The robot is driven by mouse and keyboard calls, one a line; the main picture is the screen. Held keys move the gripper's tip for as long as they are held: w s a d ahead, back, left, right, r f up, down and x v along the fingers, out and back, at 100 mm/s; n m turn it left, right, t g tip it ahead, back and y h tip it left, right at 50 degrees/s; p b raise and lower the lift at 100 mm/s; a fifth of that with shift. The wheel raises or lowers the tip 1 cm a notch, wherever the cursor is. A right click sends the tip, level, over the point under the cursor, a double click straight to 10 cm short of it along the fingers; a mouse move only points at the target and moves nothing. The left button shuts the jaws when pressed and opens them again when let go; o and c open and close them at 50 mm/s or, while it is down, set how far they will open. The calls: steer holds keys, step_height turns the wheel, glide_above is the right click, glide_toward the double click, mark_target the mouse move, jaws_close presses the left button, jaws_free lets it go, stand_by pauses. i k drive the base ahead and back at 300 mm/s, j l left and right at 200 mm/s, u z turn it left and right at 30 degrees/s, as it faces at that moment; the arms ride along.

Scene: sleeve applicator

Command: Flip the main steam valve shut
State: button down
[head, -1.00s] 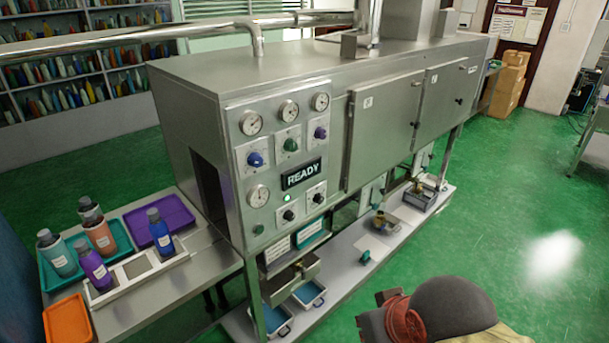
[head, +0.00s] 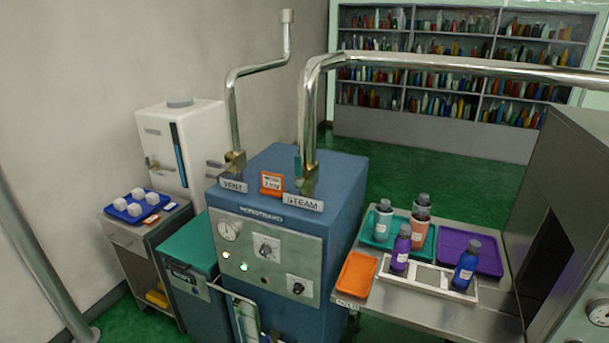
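The blue steam generator (head: 272,165) stands left of centre in the head view. A thick steel pipe (head: 308,110) rises from its top, with a brass valve fitting (head: 309,181) at the foot. A small greenish upright piece (head: 298,163) beside the fitting looks like its handle, but it is too small to be sure. A plate reading STEAM (head: 304,202) sits in front of it. A second brass fitting (head: 235,160) stands at the foot of the thinner pipe, behind a VENT plate (head: 233,186). My gripper is not in view.
A steel side table (head: 390,297) with bottles and trays stands right of the generator, against the steel tunnel (head: 570,170). Left are a teal-topped unit (head: 187,247), a cart (head: 125,240) and a white tank (head: 180,130). The main pipe (head: 450,66) runs overhead to the right.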

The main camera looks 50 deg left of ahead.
mark_target(298, 159)
steer(key=u, duration=2.05)
